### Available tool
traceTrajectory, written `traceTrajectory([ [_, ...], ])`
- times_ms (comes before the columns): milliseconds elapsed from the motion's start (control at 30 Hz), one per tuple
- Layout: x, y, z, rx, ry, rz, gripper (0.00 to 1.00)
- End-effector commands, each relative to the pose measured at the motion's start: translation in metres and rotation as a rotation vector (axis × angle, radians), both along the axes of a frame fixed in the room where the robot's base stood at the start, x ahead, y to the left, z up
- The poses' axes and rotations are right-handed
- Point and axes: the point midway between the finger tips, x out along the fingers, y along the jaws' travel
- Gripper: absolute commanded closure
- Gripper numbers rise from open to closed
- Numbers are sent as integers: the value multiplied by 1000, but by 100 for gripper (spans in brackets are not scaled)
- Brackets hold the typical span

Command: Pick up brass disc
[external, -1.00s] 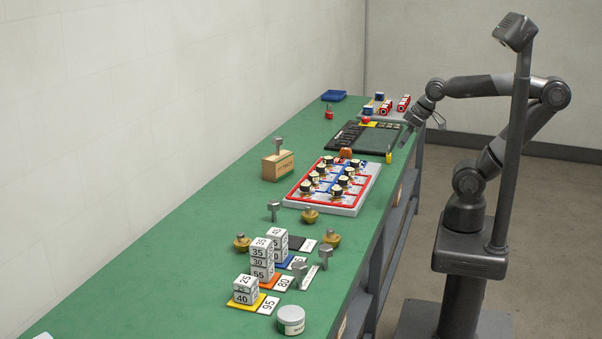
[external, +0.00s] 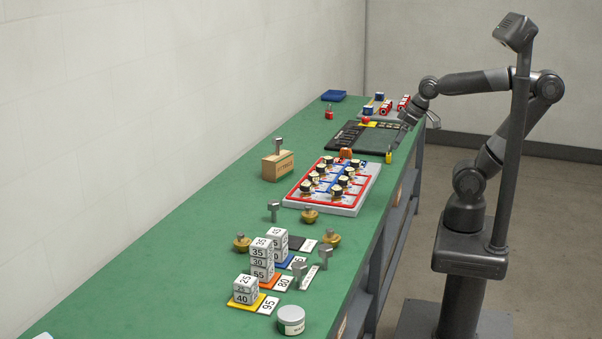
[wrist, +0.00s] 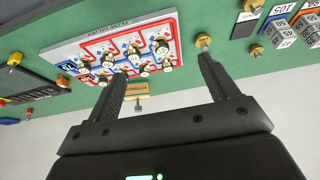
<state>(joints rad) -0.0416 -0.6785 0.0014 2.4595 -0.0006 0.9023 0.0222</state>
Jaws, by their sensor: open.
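Several brass round pieces with small knobs stand on the green bench: one at the left (external: 242,243), one by the tray (external: 310,215) and one near the front edge (external: 331,237). I cannot tell which one is the brass disc. In the wrist view, one brass piece (wrist: 203,40) shows just beyond the right fingertip and another (wrist: 256,51) farther right. My gripper (external: 403,126) is over the far part of the bench, well away from these pieces. In the wrist view my gripper (wrist: 162,72) has its fingers wide apart with nothing between them.
A red-and-blue tray of black-topped pieces (wrist: 110,52) lies below the gripper; it also shows in the external view (external: 350,208). A wooden block (external: 277,166), stacked numbered blocks (external: 262,260), a white tin (external: 291,320) and a dark tray (external: 370,140) occupy the bench. The bench's left side is mostly clear.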

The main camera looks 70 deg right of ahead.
Motion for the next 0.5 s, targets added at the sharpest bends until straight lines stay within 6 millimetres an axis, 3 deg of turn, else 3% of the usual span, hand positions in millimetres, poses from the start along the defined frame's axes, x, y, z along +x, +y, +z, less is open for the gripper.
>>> traceTrajectory([
  [267,61,53,-8,11,127,84,21],
  [500,107,115,-32,2,235,150,21],
])
